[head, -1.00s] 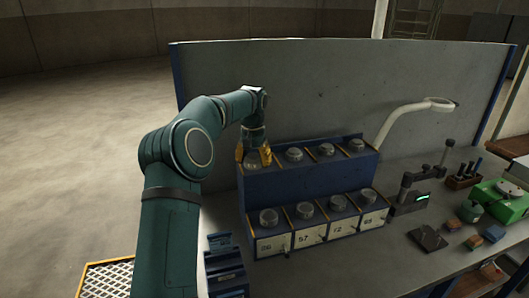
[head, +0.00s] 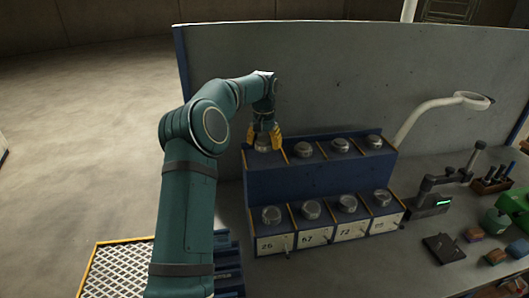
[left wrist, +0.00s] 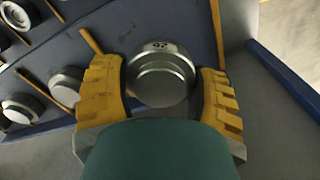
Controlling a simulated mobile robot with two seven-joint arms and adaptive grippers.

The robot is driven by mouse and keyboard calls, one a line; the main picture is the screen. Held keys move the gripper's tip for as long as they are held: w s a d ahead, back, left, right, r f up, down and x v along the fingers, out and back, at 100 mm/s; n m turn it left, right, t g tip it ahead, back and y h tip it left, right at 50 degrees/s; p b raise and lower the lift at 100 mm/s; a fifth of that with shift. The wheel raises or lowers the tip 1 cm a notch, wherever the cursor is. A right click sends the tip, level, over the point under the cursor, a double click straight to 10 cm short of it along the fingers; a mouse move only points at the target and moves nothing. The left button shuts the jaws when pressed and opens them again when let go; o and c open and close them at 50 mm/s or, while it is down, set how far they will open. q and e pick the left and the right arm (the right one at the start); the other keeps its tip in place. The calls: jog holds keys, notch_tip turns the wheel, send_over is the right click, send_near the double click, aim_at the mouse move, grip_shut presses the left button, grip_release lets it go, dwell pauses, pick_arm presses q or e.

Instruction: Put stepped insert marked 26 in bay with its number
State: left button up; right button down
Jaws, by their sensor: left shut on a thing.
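The stepped insert (left wrist: 160,75), a round metal piece with a small digit tag that looks upside down in the left wrist view, sits between the yellow fingers of my left gripper (head: 264,140). The gripper is shut on it at the left end of the rack's upper row. I cannot tell if the insert is lifted clear of the rack. The blue rack (head: 300,182) has two rows of bays. My right gripper is out of view.
Other metal inserts stand in the upper row (head: 340,145) and lower row (head: 347,203). A grey panel (head: 340,80) rises behind the rack. A pale curved lamp arm (head: 430,108), a dark instrument stand (head: 455,180) and a dark plate (head: 443,248) are to the right.

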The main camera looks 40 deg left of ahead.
aim_at(264, 157)
pick_arm(q)
jog(key=shift+w+f, duration=0.1)
jog(key=shift+f, duration=1.65)
jog(key=shift+f, duration=0.1)
jog(key=o, duration=1.3)
jog(key=shift+f, duration=0.1)
notch_tip(264, 157, up, 12)
jog(key=shift+r, duration=0.15)
